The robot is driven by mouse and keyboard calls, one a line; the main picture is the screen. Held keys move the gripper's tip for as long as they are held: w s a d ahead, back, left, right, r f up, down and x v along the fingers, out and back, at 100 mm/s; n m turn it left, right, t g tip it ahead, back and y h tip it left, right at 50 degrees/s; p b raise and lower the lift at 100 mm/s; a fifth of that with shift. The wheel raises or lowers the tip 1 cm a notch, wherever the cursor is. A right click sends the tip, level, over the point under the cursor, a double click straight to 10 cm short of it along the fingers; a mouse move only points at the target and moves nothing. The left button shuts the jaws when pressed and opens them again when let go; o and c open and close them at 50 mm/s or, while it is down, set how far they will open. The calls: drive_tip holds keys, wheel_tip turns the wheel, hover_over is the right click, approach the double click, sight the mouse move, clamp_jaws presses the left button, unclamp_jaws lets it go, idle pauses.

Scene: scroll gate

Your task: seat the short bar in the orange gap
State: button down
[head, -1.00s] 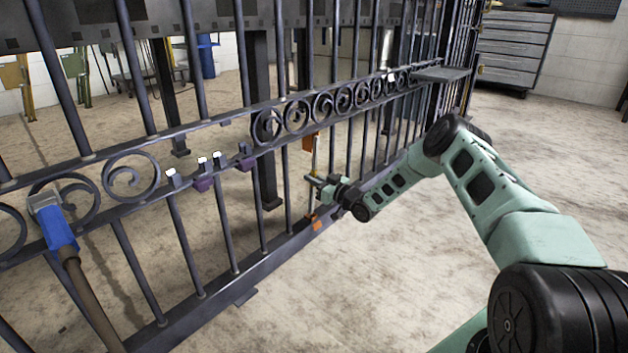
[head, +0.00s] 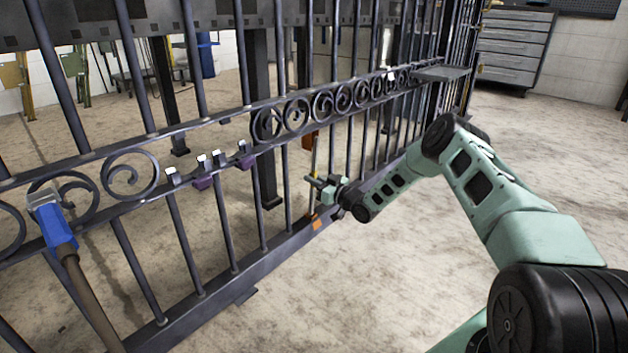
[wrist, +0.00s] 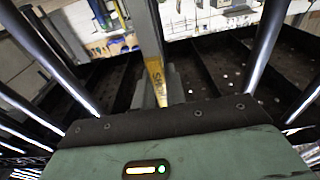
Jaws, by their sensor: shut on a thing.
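My gripper (head: 318,186) is shut on the short bar (head: 315,152) and holds it upright at the orange gap in the gate. The upper orange mark (head: 308,142) is below the scroll band, partly behind the bar. The lower orange mark (head: 317,224) is on the bottom rail, near the bar's lower end.
Upright gate bars (head: 285,180) stand on both sides of the gap. A blue-headed hammer-like tool (head: 57,228) leans at the left. A grey drawer cabinet (head: 515,45) stands at the back right. The floor right of the gate is clear.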

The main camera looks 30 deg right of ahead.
drive_tip(key=shift+f+b, duration=0.5)
drive_tip(key=shift+f, duration=0.15)
idle(0.3)
drive_tip(key=shift+w+a+f+g, duration=0.1)
drive_tip(key=shift+w+a+g, duration=0.2)
drive_tip(key=shift+w, duration=0.4)
idle(1.0)
drive_tip(key=c, duration=1.4)
unclamp_jaws()
drive_tip(key=shift+o, duration=0.2)
drive_tip(key=shift+p, duration=0.3)
drive_tip(key=p+v, duration=0.9)
drive_tip(key=v, duration=0.8)
drive_tip(key=shift+s, duration=0.25)
